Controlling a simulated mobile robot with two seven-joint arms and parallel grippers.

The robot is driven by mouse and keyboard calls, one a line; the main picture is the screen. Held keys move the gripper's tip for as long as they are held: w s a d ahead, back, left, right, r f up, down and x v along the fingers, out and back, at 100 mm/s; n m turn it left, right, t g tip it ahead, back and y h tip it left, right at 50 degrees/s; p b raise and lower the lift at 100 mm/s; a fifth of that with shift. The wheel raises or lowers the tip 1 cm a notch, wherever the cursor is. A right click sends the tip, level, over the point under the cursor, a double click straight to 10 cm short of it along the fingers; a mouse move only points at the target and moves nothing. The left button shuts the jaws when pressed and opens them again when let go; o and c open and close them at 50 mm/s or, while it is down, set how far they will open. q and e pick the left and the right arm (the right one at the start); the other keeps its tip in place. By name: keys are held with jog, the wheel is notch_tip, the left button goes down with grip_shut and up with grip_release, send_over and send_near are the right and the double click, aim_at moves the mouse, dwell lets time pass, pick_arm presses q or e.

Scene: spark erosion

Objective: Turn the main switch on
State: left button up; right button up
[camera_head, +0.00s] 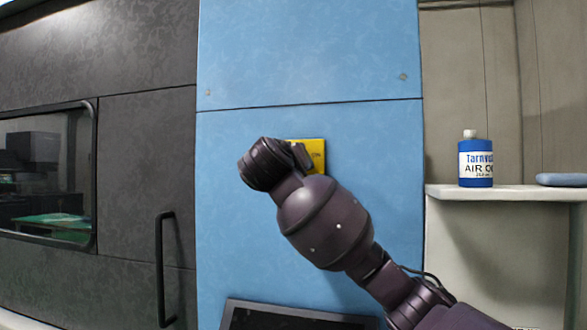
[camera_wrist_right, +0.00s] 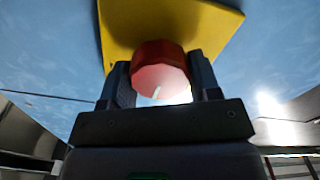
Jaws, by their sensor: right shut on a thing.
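The plate also shows in the right wrist view (camera_wrist_right: 215,22). Its red knob (camera_wrist_right: 160,66) with a pale mark on its face sits between the fingers of my right gripper (camera_wrist_right: 160,78), which is shut on it. In the head view my right wrist and arm hide the knob and the left part of the plate. My left gripper is not in view.
A dark cabinet with a window and a black handle (camera_head: 164,268) is on the left. A blue and white bottle (camera_head: 475,162) and a blue object (camera_head: 562,180) are on a shelf (camera_head: 500,193) at right. A dark-framed panel (camera_head: 290,316) is below the switch.

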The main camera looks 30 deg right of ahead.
jog(key=m+b, duration=0.2)
jog(key=m, duration=0.1)
jog(key=shift+w+f+b, duration=0.1)
jog(key=shift+f+b, duration=0.1)
jog(key=shift+b, duration=0.2)
jog(key=m+b, duration=0.1)
jog(key=m, duration=0.3)
jog(key=shift+r, duration=0.1)
jog(key=m, duration=0.2)
jog(key=shift+m+b, duration=0.35)
jog(key=shift+m, duration=0.05)
jog(key=m, duration=0.3)
jog(key=shift+m, duration=1.4)
jog(key=shift+r+m, duration=0.1)
jog(key=shift+m, duration=0.7)
jog(key=o, duration=0.8)
jog(key=shift+m, duration=0.3)
jog(key=shift+o, duration=0.6)
